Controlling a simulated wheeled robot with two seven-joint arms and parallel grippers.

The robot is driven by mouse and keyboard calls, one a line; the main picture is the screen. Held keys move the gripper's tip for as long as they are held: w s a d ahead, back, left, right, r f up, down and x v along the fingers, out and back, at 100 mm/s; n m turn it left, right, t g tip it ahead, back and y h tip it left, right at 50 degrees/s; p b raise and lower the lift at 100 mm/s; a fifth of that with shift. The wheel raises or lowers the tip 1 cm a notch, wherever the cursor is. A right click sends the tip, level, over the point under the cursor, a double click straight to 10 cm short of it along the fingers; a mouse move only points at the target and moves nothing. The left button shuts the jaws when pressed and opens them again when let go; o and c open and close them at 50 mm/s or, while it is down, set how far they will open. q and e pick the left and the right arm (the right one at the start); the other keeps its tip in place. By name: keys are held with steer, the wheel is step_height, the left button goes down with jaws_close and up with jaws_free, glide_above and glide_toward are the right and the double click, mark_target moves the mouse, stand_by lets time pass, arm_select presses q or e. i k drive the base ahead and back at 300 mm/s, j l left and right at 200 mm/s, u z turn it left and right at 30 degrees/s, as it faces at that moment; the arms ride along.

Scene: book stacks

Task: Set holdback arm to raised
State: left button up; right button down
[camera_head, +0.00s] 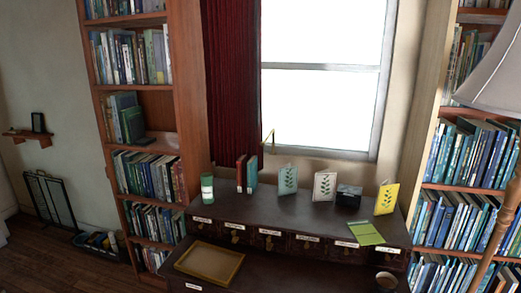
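A thin brass-coloured piece (269,139), which looks like the holdback arm, shows at the right edge of the dark red curtain (233,80), near the lower left corner of the window. It is small, and part of it points upward. I cannot tell its exact position or how it is mounted. The curtain hangs to the left of the bright window (320,110). Neither of my grippers is in view.
A dark drawer cabinet (290,212) stands below the window, bearing a green-and-white cup (208,188), books, cards and a small black box (348,196). A yellow tray (209,262) lies in front. Bookcases flank it; a lampshade (497,78) is at right.

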mark_target(262, 144)
steer(key=i+j+u, duration=0.1)
steer(key=i+j, duration=0.25)
steer(key=i+j+u, duration=0.15)
steer(key=i+j, duration=0.2)
steer(key=i, duration=0.15)
steer(key=i+j+u, duration=0.1)
steer(key=i+j, duration=0.2)
steer(key=i, duration=0.15)
